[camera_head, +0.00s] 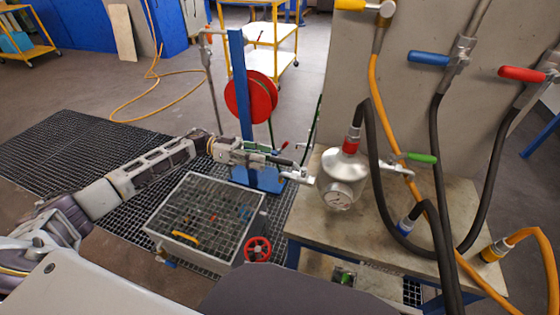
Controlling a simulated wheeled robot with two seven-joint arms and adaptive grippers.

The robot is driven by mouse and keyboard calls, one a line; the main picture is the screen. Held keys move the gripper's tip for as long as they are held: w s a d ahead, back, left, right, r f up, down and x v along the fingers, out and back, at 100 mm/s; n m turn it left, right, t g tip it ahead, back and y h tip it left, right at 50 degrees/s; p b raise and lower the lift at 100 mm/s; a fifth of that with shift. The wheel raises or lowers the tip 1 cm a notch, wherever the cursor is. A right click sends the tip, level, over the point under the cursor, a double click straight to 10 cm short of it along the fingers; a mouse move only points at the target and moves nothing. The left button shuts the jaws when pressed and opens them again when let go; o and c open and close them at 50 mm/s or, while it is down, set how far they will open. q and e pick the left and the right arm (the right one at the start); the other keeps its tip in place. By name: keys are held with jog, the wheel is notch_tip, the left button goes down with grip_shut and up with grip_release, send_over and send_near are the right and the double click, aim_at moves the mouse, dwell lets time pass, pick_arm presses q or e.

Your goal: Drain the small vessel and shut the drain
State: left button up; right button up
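The small vessel (343,168) is a rounded silver body with a dial gauge (340,196) on its front. It stands on the concrete-topped bench, with a black hose joined at its red-collared top (350,140). A metal fitting (297,176) sticks out from its left side. A green-handled valve (420,158) is just right of the vessel. My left arm reaches in from the left, and my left gripper (285,166) is at or very near the left fitting. Whether its fingers touch or grip anything is too small to tell. My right gripper is not in view.
A wire-mesh basket (205,220) stands on the floor grating, with a red handwheel (258,249) beside it. A blue post with a red reel (251,97) rises behind my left gripper. Hoses and blue (429,58) and red (522,74) valve handles crowd the right side.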

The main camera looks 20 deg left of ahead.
aim_at(280, 162)
pick_arm(q)
jog(key=shift+d, duration=3.2)
grip_shut()
